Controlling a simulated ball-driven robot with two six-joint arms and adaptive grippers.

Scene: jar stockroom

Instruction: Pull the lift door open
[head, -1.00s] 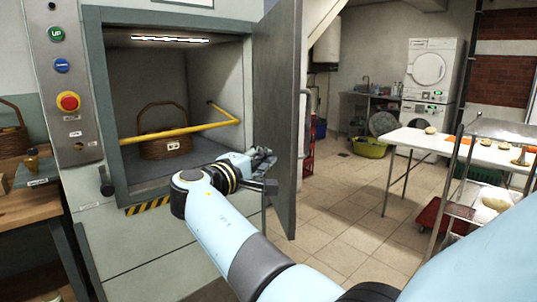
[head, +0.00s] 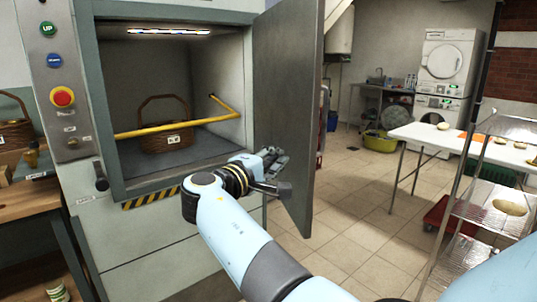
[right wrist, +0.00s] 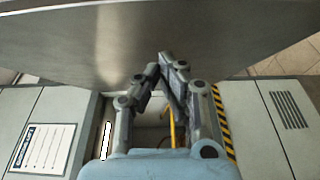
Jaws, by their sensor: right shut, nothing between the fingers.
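The lift door (head: 286,110) is a grey metal panel on the right side of the lift opening, standing well open with its inner face toward me. Its handle (head: 323,108) shows only as a sliver past the free edge. My right gripper (head: 277,158) is at the inner side of the door, at the lower part of the panel. In the right wrist view the shut, empty fingers (right wrist: 162,66) point at the door panel (right wrist: 150,35); whether they touch it I cannot tell. My left gripper is out of view.
The lift compartment holds a wicker basket (head: 166,137) behind a yellow bar (head: 150,131). A control panel (head: 57,85) is left of it. A wooden table (head: 28,201) stands at far left. A wire rack (head: 465,205) and white table (head: 408,133) stand right; tiled floor lies between.

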